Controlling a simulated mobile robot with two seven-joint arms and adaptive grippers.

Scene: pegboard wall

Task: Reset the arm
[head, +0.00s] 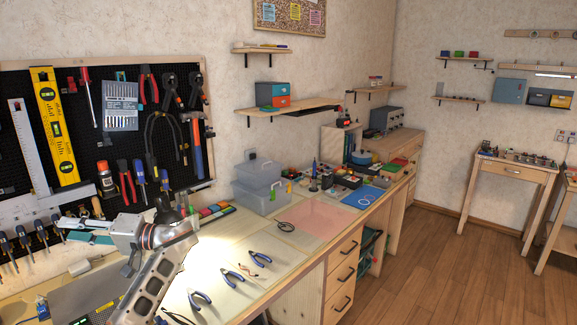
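My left arm rises from the bottom of the head view over the workbench (215,272). Its wrist bends to the left, and my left gripper (126,235) is at its end, in front of the lower part of the pegboard (95,150). The fingers are small and partly hidden by the wrist, so I cannot tell how far apart they are. I see nothing clearly held in it. My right gripper is not in view.
Blue-handled pliers (233,277) lie on the bench right of my arm. Clear plastic boxes (262,195) and a pink mat (315,217) are farther back. Tools hang on the pegboard behind the gripper. A wooden shelf (290,107) juts from the wall. The wooden floor (440,270) at right is clear.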

